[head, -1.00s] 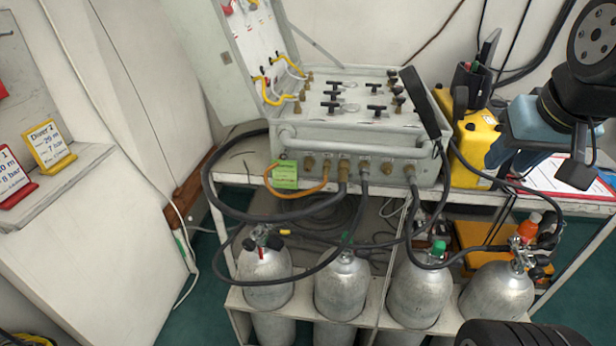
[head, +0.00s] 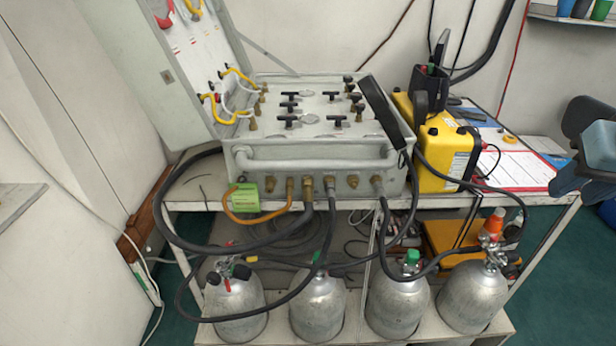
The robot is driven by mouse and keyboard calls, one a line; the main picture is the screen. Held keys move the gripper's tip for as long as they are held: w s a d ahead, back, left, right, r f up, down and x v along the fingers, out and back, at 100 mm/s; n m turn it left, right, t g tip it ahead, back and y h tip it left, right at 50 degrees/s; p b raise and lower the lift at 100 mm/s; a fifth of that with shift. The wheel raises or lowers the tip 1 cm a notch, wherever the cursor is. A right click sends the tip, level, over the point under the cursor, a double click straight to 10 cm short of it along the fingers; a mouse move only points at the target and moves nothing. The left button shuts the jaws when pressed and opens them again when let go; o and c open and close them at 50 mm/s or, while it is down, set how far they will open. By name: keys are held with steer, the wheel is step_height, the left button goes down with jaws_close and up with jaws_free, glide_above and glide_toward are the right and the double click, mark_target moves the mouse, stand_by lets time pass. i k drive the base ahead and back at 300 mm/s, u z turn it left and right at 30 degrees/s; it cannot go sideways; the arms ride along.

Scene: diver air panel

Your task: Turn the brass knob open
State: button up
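The grey air panel box (head: 308,150) stands open on the bench in the middle of the head view. Its top face carries several black T-handles and, at its left and right edges, small brass fittings. One brass fitting (head: 252,122) is at the top's left edge. A black knob on a brass stem (head: 359,112) is near the right edge. Several brass ports line the front face. I cannot tell which of these is the brass knob, or its turn position. Part of my arm shows cut off at the right edge; my gripper is not visible. Nothing touches the panel's knobs.
A raised lid (head: 130,60) with yellow hoses stands at the panel's left. A yellow case (head: 440,155) and clipboard (head: 512,170) are to the right. Black hoses loop to several grey cylinders (head: 318,305) below.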

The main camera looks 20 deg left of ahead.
mark_target(270, 189)
steer(key=z, duration=0.1)
steer(key=k, duration=1.75)
steer(key=u, duration=0.3)
steer(key=i, duration=1.5)
